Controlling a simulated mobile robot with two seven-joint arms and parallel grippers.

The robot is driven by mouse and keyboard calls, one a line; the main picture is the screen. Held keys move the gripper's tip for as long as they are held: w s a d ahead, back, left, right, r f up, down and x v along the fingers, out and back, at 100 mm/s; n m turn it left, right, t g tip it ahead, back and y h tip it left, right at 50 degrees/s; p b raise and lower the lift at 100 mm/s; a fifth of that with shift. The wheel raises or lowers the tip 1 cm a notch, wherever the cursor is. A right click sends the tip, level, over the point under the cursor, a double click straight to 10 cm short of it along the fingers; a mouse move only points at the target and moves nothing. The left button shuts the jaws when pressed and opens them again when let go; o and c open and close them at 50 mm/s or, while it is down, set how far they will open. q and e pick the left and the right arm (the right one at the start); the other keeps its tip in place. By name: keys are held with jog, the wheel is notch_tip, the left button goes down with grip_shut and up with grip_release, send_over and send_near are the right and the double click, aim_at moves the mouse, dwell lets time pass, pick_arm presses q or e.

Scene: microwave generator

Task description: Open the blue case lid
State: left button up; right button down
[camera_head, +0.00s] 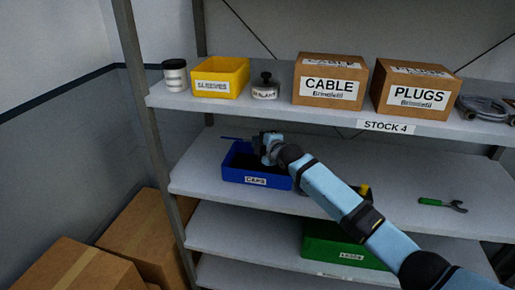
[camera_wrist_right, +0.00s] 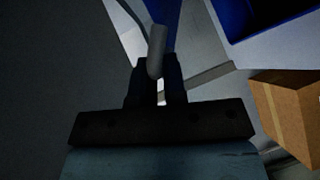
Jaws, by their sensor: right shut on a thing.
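The blue case (camera_head: 256,181) sits on the middle shelf with a white label on its front. Its top is open on the left and its dark inside shows. A blue box wall also shows in the right wrist view (camera_wrist_right: 265,18). My right gripper (camera_head: 268,146) is above the case's back right part, its arm coming in from the right. In the right wrist view my gripper (camera_wrist_right: 158,80) is shut on a grey bar-like handle (camera_wrist_right: 157,45), with a blue panel (camera_wrist_right: 165,10) behind it. The panel looks like the lid; its angle is hard to tell. My left gripper is not in view.
The upper shelf (camera_head: 330,113) above holds a yellow bin (camera_head: 220,77), jars, cartons and a coiled cable. A green-handled wrench (camera_head: 443,204) lies on the middle shelf at right. A green case (camera_head: 340,248) stands on the shelf below. Cardboard boxes (camera_head: 145,235) stand at lower left.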

jog(key=shift+w+d+r, duration=0.1)
jog(key=shift+w+r, duration=0.15)
jog(key=shift+r, duration=0.1)
jog(key=c, duration=1.2)
grip_release()
jog(key=shift+s, duration=0.1)
jog(key=b+v, duration=0.1)
jog(key=v, duration=1.2)
jog(key=shift+s+d+r+b, duration=0.2)
jog(key=shift+s+b, duration=0.1)
jog(key=shift+b, duration=0.1)
jog(key=shift+c, duration=0.4)
